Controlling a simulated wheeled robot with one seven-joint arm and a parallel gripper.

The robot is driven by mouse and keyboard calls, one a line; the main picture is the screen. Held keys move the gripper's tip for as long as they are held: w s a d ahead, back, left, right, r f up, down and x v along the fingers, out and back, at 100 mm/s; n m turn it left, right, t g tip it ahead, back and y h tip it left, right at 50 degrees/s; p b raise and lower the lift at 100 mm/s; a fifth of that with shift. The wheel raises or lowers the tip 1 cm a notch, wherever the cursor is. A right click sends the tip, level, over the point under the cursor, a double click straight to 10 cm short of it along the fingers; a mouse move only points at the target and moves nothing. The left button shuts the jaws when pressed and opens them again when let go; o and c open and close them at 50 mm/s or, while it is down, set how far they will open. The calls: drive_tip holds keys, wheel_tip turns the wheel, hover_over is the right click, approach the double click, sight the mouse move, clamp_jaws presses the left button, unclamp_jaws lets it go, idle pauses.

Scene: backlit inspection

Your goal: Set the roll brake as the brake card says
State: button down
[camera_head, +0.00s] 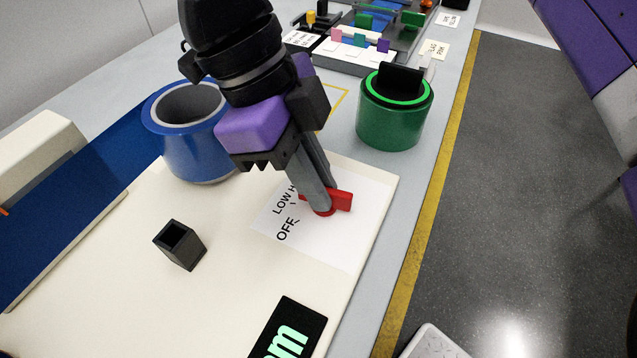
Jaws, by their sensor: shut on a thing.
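The red roll brake knob (341,200) sits on a white label sheet (316,246) on the cream panel. The sheet reads OFF and LOW, with a third word starting with H that is partly hidden by my gripper. My gripper (323,208) comes down from above with its grey fingers shut on the red knob. The knob's handle end sticks out to the right of the fingers. Which mark the knob points at cannot be told. Small printed cards lie at the back, one white card (300,38) and one cream card (435,48); I cannot tell which is the brake card.
A blue pot (183,150) stands behind the panel and a green container (391,122) to its right. A small black square socket (180,245) and a black display with green letters (289,330) are on the panel. A tray of coloured blocks (375,40) is at the back.

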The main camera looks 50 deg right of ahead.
drive_tip(key=shift+a+n+h+b, duration=0.1)
drive_tip(key=shift+n+h+b, duration=0.2)
drive_tip(key=shift+n, duration=0.7)
drive_tip(key=shift+t, duration=0.3)
drive_tip(key=c, duration=1.5)
unclamp_jaws()
drive_tip(key=p+v, duration=0.1)
drive_tip(key=v, duration=0.7)
drive_tip(key=shift+f, duration=0.1)
